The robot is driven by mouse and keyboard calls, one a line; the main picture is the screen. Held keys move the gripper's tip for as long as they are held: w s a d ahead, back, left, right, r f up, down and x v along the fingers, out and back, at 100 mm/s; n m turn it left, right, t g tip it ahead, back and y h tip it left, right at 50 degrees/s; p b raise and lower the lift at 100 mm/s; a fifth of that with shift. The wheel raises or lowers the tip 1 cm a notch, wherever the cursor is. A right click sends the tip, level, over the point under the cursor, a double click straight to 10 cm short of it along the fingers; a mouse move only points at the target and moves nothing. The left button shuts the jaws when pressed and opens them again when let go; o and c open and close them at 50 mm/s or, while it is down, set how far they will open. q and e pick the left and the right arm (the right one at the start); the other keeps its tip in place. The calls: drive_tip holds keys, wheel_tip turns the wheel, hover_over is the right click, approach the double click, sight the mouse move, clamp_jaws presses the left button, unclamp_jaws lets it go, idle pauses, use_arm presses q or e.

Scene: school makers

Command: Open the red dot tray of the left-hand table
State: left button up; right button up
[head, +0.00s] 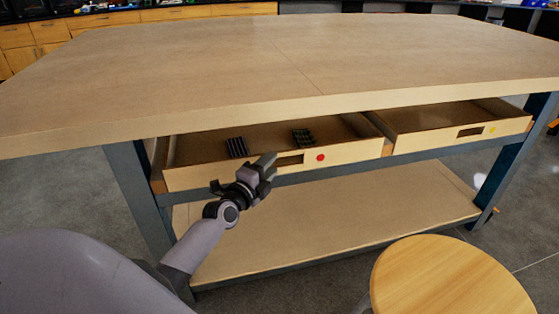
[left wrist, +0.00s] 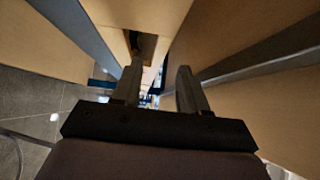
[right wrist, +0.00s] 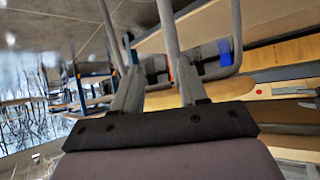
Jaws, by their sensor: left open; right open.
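The red dot tray (head: 345,154) is a light wooden drawer under the table top, standing pulled out with its inside showing. Its front carries a red dot and a dark handle slot. Two dark ribbed items (head: 237,147) (head: 303,138) lie in it. My left gripper (head: 268,168) is open at the tray front, beside the handle slot and left of the red dot. In the left wrist view its two fingers (left wrist: 157,82) are apart near a dark slot; contact is unclear. My right gripper (right wrist: 158,88) is open and empty in the right wrist view, where a red dot shows at right.
The yellow dot tray (head: 510,126) to the right is also pulled out. The wide table top (head: 230,70) is bare, and so is the lower shelf (head: 330,215). A round wooden stool (head: 450,280) stands in front at the right. Dark table legs flank the trays.

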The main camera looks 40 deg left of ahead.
sight(281, 155)
use_arm(q)
drive_tip(key=shift+w+a+b, duration=0.15)
drive_tip(key=shift+w+b, duration=0.6)
drive_tip(key=shift+w, duration=2)
clamp_jaws()
